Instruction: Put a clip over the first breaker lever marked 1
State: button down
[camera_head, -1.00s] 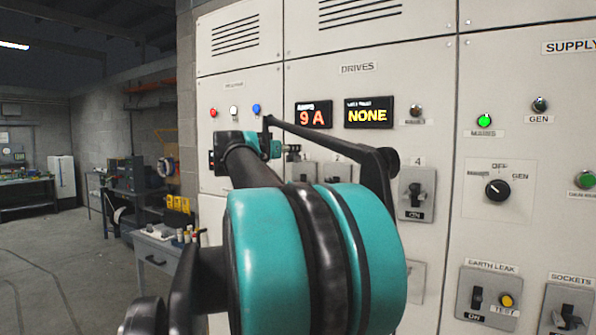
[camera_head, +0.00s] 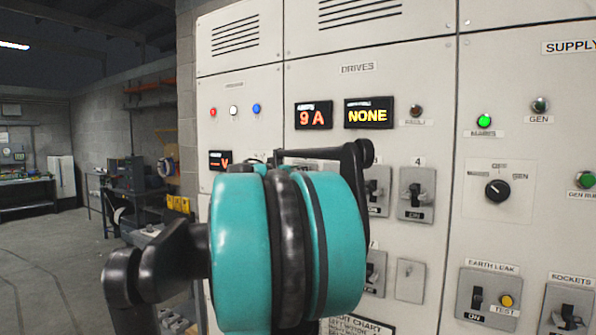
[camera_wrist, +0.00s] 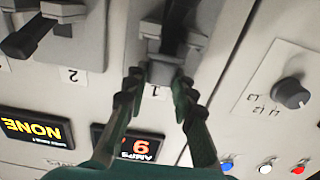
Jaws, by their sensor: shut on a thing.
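My gripper (camera_wrist: 158,88) is at the breaker marked 1, in the upside-down wrist view. Its two dark green fingers are shut on a small grey piece (camera_wrist: 163,70) that looks like the clip. The black lever of breaker 1 (camera_wrist: 180,22) shows just beyond it, and the label 1 (camera_wrist: 154,91) shows between the fingers. Piece and breaker are both grey, so I cannot tell whether the clip sits over the lever or only close to it. In the head view my arm hides the gripper and breaker 1.
Breaker 2 (camera_wrist: 38,38) is beside it in the wrist view. A rotary knob (camera_wrist: 291,93) is on the other side. The displays (camera_head: 314,115) and (camera_wrist: 133,142) are close by. Breaker 4 (camera_head: 416,190) and an earth leak switch (camera_head: 477,298) are farther right on the panel.

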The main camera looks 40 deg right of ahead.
jog(key=shift+f, duration=0.1)
jog(key=c, duration=1.3)
grip_release()
jog(key=shift+o, duration=0.2)
jog(key=v, duration=1.2)
jog(key=shift+w, duration=0.1)
